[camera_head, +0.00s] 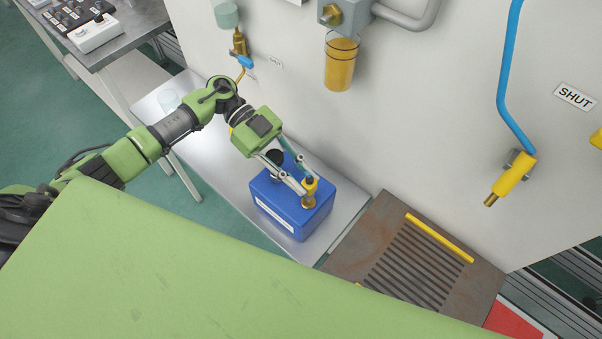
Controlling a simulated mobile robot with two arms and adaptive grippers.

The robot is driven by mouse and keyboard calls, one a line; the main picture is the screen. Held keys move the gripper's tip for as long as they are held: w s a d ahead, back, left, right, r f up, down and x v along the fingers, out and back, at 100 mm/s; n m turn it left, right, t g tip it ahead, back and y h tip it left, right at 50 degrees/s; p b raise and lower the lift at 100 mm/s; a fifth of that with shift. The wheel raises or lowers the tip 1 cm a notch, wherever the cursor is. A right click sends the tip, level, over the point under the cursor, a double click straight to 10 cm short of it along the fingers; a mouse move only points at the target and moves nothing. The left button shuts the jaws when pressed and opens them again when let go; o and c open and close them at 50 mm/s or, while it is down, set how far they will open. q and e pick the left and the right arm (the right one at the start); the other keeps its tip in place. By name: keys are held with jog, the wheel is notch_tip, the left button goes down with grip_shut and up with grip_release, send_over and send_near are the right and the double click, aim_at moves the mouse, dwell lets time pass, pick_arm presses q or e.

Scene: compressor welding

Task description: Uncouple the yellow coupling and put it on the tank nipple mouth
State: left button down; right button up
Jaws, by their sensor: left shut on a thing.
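My left gripper (303,191) reaches in from the upper left over a blue box-shaped tank (279,210) with a white label on its front. The fitting stands roughly upright at the right part of the tank's top. From this view I cannot tell whether it touches the tank or a nipple there; the nipple mouth is not clearly visible. A dark round opening or cap (275,155) shows at the tank's back. My right gripper is not in view.
The tank stands on a pale metal shelf (238,192) against a white panel. To the right are a rusty slotted plate (345,262) with a yellow bar (440,238), and a yellow fitting (514,177) on a blue pipe by a SHUT label (575,96). An amber bowl (341,65) hangs above.

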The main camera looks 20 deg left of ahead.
pick_arm(q)
jog(key=shift+s+r, duration=0.1)
dwell(0.3)
jog(key=shift+f+b, duration=0.9)
jog(key=shift+f, duration=0.6)
jog(key=c, duration=1.8)
grip_release()
jog(key=shift+f, duration=0.1)
jog(key=shift+o, duration=0.2)
